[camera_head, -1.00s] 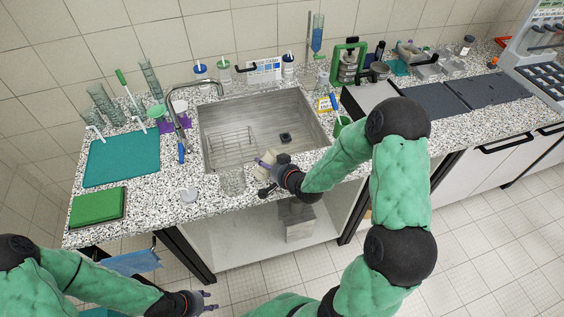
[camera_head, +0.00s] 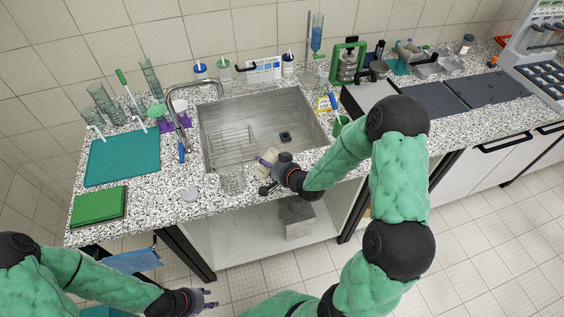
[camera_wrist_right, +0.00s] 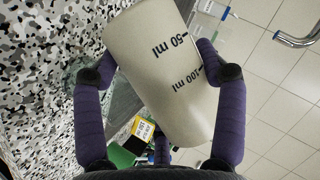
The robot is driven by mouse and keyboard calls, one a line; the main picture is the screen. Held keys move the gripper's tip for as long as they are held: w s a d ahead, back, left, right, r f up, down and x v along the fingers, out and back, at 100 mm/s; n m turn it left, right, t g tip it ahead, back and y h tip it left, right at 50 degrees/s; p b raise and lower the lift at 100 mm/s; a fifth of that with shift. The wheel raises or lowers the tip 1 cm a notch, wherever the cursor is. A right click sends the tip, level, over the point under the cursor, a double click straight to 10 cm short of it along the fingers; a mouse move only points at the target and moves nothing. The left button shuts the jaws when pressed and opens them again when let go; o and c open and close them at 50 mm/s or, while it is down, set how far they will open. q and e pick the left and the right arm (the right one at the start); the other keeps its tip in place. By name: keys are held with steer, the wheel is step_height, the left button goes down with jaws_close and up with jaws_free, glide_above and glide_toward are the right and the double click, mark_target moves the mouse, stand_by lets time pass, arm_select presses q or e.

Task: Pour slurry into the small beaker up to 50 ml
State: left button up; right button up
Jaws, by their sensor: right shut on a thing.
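My right gripper (camera_wrist_right: 165,100) is shut on a beaker (camera_wrist_right: 165,65) with cream-coloured contents and black 50 ml and 100 ml marks. In the head view this beaker (camera_head: 267,159) is tilted above the sink's front edge. A clear glass beaker (camera_head: 232,181) stands just left of it at the sink's front rim; its fill level is too small to read. A small pale round item (camera_head: 190,194) lies further left on the counter; I cannot tell whether it is a beaker or a dish. My left gripper (camera_head: 211,299) is open and empty, in front of and below the counter.
The steel sink (camera_head: 265,115) with a wire rack lies behind the held beaker, and the faucet (camera_head: 178,125) rises at its left. A teal mat (camera_head: 122,158) and a green block (camera_head: 97,206) occupy the left counter. Bottles and tools line the back.

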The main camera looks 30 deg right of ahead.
steer(key=shift+a+r+m+y+p, duration=0.15)
steer(key=shift+r+m+y+p, duration=0.55)
steer(key=shift+p, duration=0.7)
stand_by(2.4)
steer(key=shift+a+r+m+y+p, duration=0.1)
steer(key=shift+r+m+y+p, duration=0.3)
steer(key=shift+m+y+p, duration=0.55)
stand_by(3.2)
